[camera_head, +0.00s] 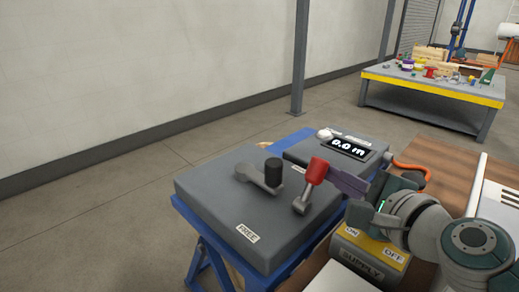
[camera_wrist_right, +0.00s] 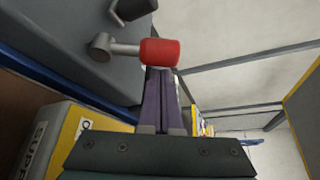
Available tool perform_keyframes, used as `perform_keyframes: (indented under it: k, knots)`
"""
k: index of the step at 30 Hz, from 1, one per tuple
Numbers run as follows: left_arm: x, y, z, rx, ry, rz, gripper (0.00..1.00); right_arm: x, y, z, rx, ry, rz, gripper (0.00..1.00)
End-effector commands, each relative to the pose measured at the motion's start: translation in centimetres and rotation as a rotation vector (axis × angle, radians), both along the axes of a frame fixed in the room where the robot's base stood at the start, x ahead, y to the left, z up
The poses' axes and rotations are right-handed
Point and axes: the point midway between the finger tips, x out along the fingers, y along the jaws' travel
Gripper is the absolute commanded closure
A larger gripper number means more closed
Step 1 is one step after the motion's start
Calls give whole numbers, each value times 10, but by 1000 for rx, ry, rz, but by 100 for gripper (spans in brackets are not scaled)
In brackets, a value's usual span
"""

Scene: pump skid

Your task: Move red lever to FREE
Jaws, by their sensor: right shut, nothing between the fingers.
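The red lever (camera_head: 316,171) stands on a dark grey box (camera_head: 217,199), its grey arm rising from a pivot and leaning slightly right, toward the back. A FREE label (camera_head: 248,233) is on the box's front left edge. My right gripper (camera_head: 333,174) comes from the right with its purple fingers shut and empty, tips right beside the red handle. In the wrist view the closed fingertips (camera_wrist_right: 159,71) sit against or just short of the red handle (camera_wrist_right: 159,52); contact cannot be told. My left gripper is out of view.
A black-knobbed lever (camera_head: 273,171) stands left of the red one. A display unit (camera_head: 350,146) reading 0.0 m is behind. A yellow-topped SUPPLY box (camera_head: 378,251) with ON and OFF labels lies below my right gripper. A cluttered table (camera_head: 433,89) stands far off.

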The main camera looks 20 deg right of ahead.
Motion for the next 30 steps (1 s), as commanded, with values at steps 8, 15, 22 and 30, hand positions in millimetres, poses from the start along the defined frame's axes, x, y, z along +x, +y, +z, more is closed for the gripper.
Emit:
perform_keyframes:
  k: [8, 15, 22, 30]
  knots:
    - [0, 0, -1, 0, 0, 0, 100, 7, 0, -1, -1, 0, 0, 100]
    - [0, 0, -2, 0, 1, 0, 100, 6, 0, -1, -3, -1, 0, 100]
    - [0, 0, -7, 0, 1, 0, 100, 6, 2, 0, -43, -19, 0, 100]
    - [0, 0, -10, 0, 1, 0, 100, 5, 4, 2, -79, -34, -1, 100]
